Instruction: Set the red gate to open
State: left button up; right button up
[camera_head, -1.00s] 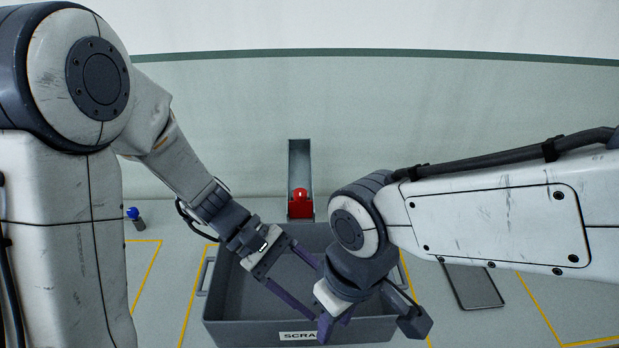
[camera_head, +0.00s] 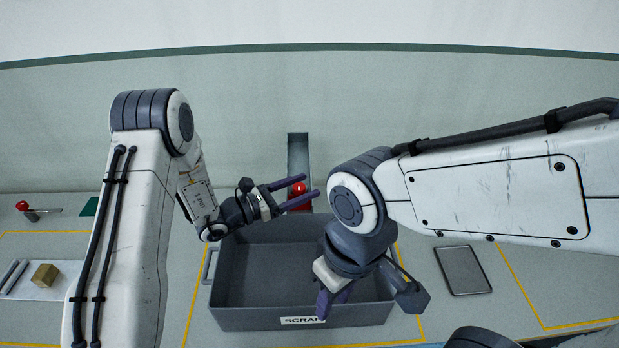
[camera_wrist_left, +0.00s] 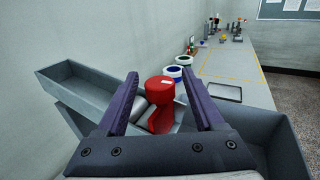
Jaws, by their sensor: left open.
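The red gate (camera_head: 299,187) is at the lower front end of a grey chute (camera_head: 299,150) behind the bin. In the left wrist view the gate (camera_wrist_left: 160,90) has a round red top with a pale mark and a red part below. My left gripper (camera_head: 312,185) is open, with its purple fingers on either side of the gate. The gate stands between the fingers in the wrist view; contact cannot be told. My right gripper (camera_head: 331,298) hangs over the front of the bin, its fingers overlapping in view.
A grey scrap bin (camera_head: 225,318) stands in front of the chute. Pale rounded pieces (camera_wrist_left: 141,108) lie behind the gate. A dark tablet (camera_head: 463,270) lies right of the bin. A wooden block (camera_head: 45,275) and a red-knobbed item (camera_head: 23,206) are at left.

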pick_arm(q)
jog(key=shift+x, duration=1.25)
grip_shut()
jog(key=shift+p, duration=0.3)
